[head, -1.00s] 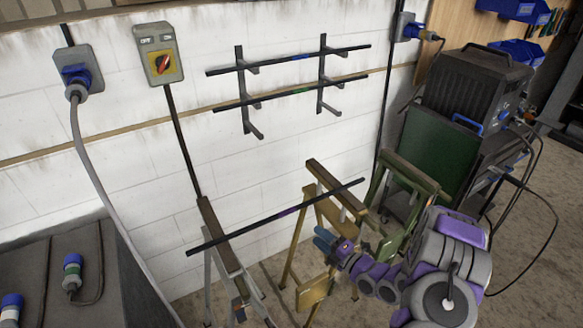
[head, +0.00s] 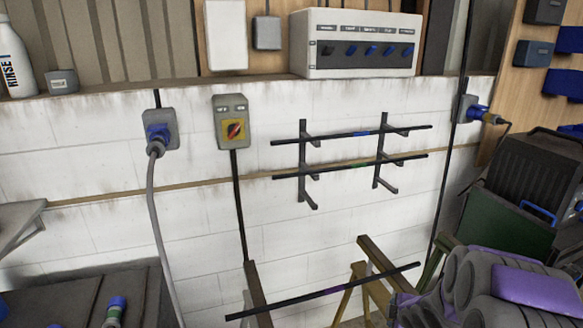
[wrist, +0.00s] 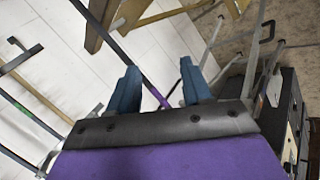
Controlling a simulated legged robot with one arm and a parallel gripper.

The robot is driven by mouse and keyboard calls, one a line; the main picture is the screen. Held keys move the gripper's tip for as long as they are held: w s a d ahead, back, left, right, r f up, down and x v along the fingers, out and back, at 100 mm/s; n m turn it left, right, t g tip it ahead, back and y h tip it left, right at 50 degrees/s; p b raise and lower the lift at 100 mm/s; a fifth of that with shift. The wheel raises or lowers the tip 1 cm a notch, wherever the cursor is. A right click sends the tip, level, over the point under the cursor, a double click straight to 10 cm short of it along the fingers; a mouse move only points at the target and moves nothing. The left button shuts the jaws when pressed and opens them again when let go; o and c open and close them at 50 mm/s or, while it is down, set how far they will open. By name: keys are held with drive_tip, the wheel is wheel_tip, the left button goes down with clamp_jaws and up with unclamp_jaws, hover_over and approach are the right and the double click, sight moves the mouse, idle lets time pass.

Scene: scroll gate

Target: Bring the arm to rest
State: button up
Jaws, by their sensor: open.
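My arm (head: 500,285), grey and purple, is folded at the lower right of the head view; its gripper end is cut off by the bottom edge there. In the wrist view my gripper (wrist: 160,85) shows two blue-grey fingers spread apart, with nothing held. A black rod with a purple band (head: 325,291) lies across two sawhorse-like stands. In the wrist view the rod (wrist: 121,56) passes behind the gap between the fingers, apart from them as far as I can tell.
A wall rack (head: 306,172) holds two rods, banded blue and green. A rotary switch box (head: 233,122) and a plugged socket (head: 160,130) are on the wall. A dark machine (head: 535,175) stands at right, a dark bench (head: 60,305) at lower left.

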drive_tip(key=s+a+r+m+g, duration=0.3)
drive_tip(key=s+a+r+m, duration=0.1)
drive_tip(key=s, duration=0.8)
drive_tip(key=s+a+r+m+g, duration=0.3)
drive_tip(key=s+a+r+m, duration=0.2)
drive_tip(key=s, duration=0.8)
drive_tip(key=s+a+r+m+g, duration=0.3)
drive_tip(key=s+a+r+m, duration=0.2)
drive_tip(key=s, duration=0.7)
drive_tip(key=shift+s+r+m+g, duration=0.25)
drive_tip(key=shift+s+m+g, duration=0.1)
drive_tip(key=shift+m, duration=0.25)
drive_tip(key=shift+a, duration=0.1)
